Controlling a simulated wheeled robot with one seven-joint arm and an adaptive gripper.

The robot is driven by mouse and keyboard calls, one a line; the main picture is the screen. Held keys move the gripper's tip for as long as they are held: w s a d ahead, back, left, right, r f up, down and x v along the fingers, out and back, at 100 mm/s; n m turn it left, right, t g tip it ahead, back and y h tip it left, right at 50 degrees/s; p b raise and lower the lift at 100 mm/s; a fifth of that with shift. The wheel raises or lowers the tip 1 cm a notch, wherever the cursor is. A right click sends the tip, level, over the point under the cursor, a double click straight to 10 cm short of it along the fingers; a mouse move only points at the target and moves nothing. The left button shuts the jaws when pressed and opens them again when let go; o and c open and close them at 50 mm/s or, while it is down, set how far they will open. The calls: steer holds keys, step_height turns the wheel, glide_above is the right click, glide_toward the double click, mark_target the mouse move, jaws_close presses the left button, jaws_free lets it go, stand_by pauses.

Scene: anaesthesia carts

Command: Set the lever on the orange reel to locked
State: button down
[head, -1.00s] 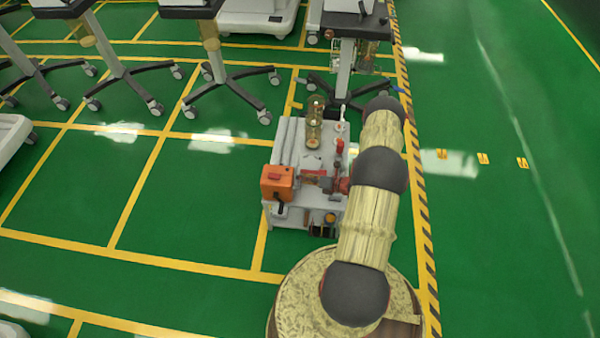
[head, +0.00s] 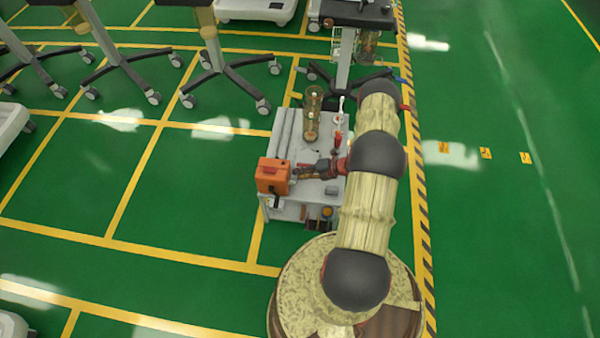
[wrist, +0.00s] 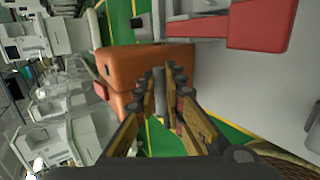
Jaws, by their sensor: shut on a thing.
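The orange reel (head: 270,178) is a boxy orange unit at the left edge of a grey cart. In the wrist view the reel (wrist: 130,68) fills the upper middle, just beyond my fingers. My gripper (head: 302,172) reaches in from the right at the reel's right side. In the wrist view my gripper (wrist: 161,72) has its two fingertips close together on a narrow grey piece, which looks like the reel's lever (wrist: 159,84). The fingers hide most of it, so its exact setting cannot be read.
The grey cart top (head: 287,132) carries a clear amber cylinder (head: 312,115) and a red-handled item (head: 337,140). A red part (wrist: 258,25) stands at upper right in the wrist view. Wheeled stands (head: 225,75) are behind.

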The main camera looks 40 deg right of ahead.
steer(key=c, duration=2.1)
jaws_free()
steer(key=shift+c, duration=0.2)
steer(key=v, duration=1.2)
steer(key=shift+f, duration=0.15)
steer(key=shift+d, duration=0.1)
